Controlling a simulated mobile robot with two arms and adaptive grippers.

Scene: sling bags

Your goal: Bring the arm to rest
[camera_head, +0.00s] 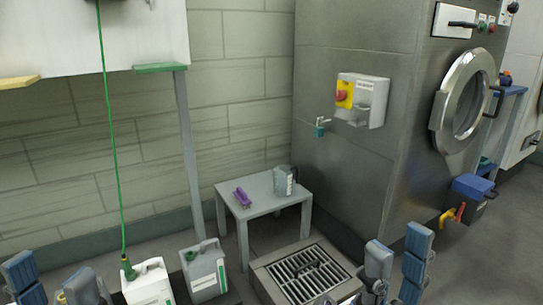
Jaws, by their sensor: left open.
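My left gripper (54,288) is at the bottom left corner, its blue-grey fingers apart with nothing visible between them. It is to the left of a white canister (150,288). My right gripper (394,268) is at the bottom right, beside the floor grate. Its two blue-grey fingers stand apart, and I see nothing held between them. The lower parts of both grippers are cut off by the picture's bottom edge.
A green cord (110,130) hangs to the white canister's top. A grey canister (205,272) stands beside it. A small table (262,205) carries a purple item (242,196) and a grey jug (284,181). A floor grate (304,272) lies before a steel machine (350,170).

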